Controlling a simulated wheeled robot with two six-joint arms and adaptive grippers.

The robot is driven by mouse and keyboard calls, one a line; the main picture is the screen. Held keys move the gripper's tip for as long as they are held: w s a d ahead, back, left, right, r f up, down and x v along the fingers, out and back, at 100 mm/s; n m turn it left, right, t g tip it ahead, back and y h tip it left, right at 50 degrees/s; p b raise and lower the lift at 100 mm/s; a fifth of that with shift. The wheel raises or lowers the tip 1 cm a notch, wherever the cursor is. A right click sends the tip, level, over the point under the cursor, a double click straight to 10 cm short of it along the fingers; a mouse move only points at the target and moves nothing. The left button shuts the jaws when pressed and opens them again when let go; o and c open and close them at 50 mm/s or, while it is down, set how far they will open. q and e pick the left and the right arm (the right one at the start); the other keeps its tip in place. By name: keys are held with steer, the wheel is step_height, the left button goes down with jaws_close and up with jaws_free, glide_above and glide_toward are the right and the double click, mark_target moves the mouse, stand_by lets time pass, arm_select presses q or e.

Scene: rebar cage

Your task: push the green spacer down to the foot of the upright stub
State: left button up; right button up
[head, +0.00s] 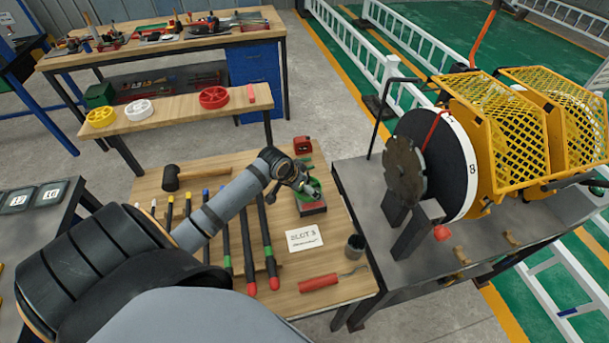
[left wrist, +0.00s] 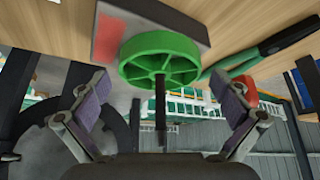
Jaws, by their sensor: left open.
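The green spacer (left wrist: 133,70) is a spoked wheel in the left wrist view, around the thin dark upright stub (left wrist: 160,108). A length of stub stands clear on my gripper's side. Behind the spacer is the grey and red base block (left wrist: 185,22); I cannot tell whether they touch. My left gripper (left wrist: 163,88) is open, its fingers spread either side of the stub, apart from the spacer. In the head view the left gripper (head: 300,184) is over the spacer (head: 315,188) and base block (head: 313,209), partly hiding the spacer and stub. My right gripper is out of view.
On the wooden table are a white label card (head: 304,238), a dark cup (head: 355,247), a red-handled tool (head: 330,279), a mallet (head: 195,178) and several bars (head: 247,240). A red item (head: 302,145) lies behind the block. The reel machine (head: 440,165) stands right.

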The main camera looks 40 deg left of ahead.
arm_select(q)
steer(key=v, duration=0.6)
steer(key=shift+a+r, duration=0.15)
steer(key=shift+r, duration=0.05)
steer(key=shift+s+r, duration=0.3)
steer(key=shift+r, duration=0.15)
